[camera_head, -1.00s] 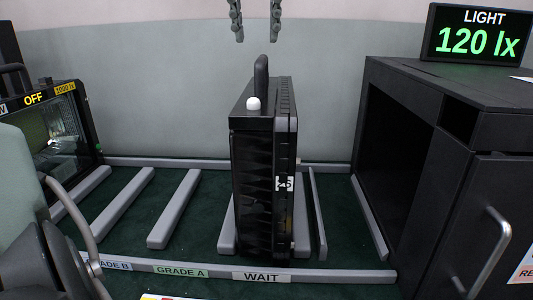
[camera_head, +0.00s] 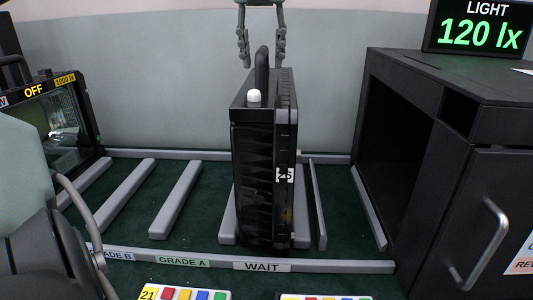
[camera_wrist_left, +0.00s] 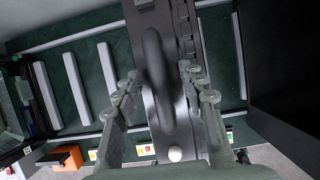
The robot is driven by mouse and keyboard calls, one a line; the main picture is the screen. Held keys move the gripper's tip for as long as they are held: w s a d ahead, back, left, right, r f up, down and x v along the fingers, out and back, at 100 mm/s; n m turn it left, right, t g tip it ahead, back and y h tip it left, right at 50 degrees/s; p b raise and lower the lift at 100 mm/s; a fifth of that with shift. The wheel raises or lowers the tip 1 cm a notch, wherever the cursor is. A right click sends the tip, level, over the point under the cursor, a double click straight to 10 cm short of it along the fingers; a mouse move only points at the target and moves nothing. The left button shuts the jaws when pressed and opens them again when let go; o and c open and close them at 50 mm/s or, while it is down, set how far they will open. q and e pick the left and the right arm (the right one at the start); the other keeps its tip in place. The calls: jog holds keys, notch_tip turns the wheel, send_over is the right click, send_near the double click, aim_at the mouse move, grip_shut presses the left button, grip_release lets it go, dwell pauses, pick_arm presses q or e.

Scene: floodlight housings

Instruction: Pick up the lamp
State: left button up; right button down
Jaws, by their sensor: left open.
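The lamp is a tall black floodlight housing (camera_head: 258,180) standing upright in the slot marked WAIT. It has a dark loop handle (camera_head: 262,72) on top, a white knob and a small black-and-white tag on its side. In the left wrist view the handle (camera_wrist_left: 158,80) runs between the fingers. My left gripper (camera_head: 262,62) is open, fingers pointing down, at the handle's upper part in the head view. In the left wrist view my left gripper (camera_wrist_left: 160,88) has a finger on each side of the handle, with gaps showing. My right gripper is not in view.
Grey rails (camera_head: 175,200) divide the green floor into slots; GRADE A and GRADE B lie left, empty where visible. A black cabinet (camera_head: 460,150) with an open bay stands right, under a 120 lx display (camera_head: 478,30). A glass-fronted unit marked OFF (camera_head: 55,120) stands left.

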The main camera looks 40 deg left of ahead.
pick_arm(q)
jog(key=shift+f, duration=0.2)
jog(key=shift+c, duration=0.3)
grip_shut()
dwell(0.3)
jog(key=shift+w+r, duration=0.1)
jog(key=shift+r, duration=0.2)
